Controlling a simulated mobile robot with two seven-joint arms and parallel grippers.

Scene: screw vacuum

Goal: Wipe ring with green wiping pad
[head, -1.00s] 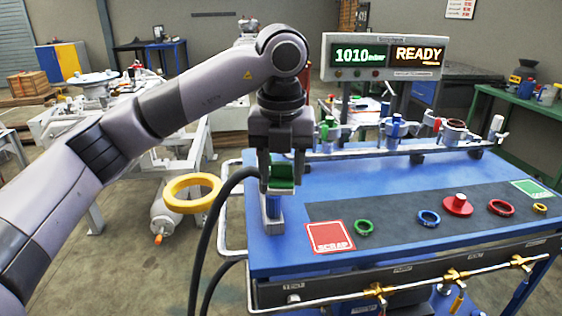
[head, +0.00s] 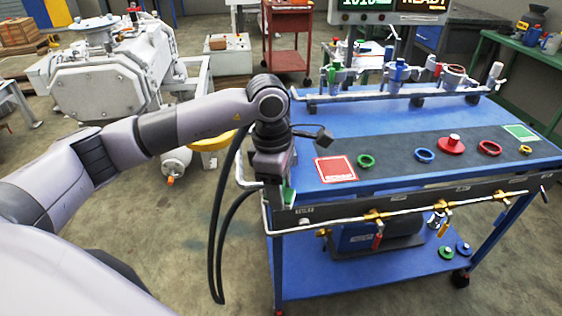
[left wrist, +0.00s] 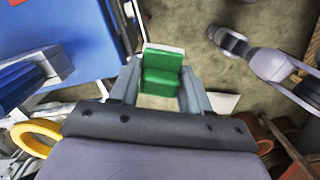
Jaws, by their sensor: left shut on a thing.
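My left gripper (head: 277,186), partly hidden behind its own wrist in the head view, points down near the table's front left corner. In the left wrist view (left wrist: 155,92) it is shut on the green wiping pad (left wrist: 162,72), held between its fingers; only a sliver of the pad (head: 289,195) shows in the head view. A large yellow ring (head: 212,143) is left of the table, partly hidden behind my left arm; it also shows in the left wrist view (left wrist: 32,130), apart from the pad. My right arm seems to show there; its gripper's state is unclear.
On the blue table (head: 400,117) lie a red scrap mat (head: 335,168), a green ring (head: 366,160), a blue ring (head: 425,155), a red ring (head: 489,147) and a red knobbed disc (head: 451,145). A brass-fitted pipe (head: 410,210) runs along the front edge. Black hoses (head: 218,230) hang at the left.

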